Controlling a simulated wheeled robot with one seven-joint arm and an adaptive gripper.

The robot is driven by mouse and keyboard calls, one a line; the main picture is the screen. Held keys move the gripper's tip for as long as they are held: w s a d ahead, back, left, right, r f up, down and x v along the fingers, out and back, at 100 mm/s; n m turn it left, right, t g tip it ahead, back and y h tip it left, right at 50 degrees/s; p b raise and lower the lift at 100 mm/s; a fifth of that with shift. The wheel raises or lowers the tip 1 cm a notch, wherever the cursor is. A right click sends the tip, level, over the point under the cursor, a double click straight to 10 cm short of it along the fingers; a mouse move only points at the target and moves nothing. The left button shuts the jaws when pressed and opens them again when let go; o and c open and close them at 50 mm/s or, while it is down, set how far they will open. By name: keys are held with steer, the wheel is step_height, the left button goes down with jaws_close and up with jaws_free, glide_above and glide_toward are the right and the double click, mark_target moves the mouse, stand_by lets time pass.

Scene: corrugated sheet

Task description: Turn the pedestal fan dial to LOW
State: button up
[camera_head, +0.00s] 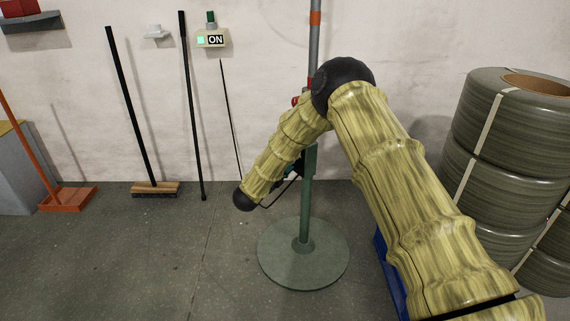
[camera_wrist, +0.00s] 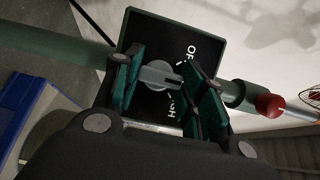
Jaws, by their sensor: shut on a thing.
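The pedestal fan's green pole (camera_head: 305,205) and round base (camera_head: 285,268) stand on the floor in the head view. In the wrist view a black dial panel (camera_wrist: 150,30) in a green frame carries the marks OFF and HIGH; other lettering is hidden by a finger. The grey dial (camera_wrist: 150,77) has a raised bar that points toward the panel's right side. My gripper (camera_wrist: 160,82) has its green fingers on either side of the dial and is shut on it. In the head view my arm hides the panel and most of the gripper.
A stack of wrapped rolls (camera_head: 490,125) stands at the right. A blue object (camera_head: 389,275) is partly hidden behind my arm. Brooms (camera_head: 155,188) and an ON box (camera_head: 212,39) are along the wall. The floor left of the base is clear.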

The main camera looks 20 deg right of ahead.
steer(key=o, duration=1)
steer(key=shift+o, duration=0.2)
steer(key=shift+s+a, duration=0.1)
steer(key=shift+s, duration=0.05)
steer(key=v, duration=1.1)
steer(key=shift+s+a, duration=0.25)
steer(key=shift+s, duration=0.05)
steer(key=shift+f, duration=0.1)
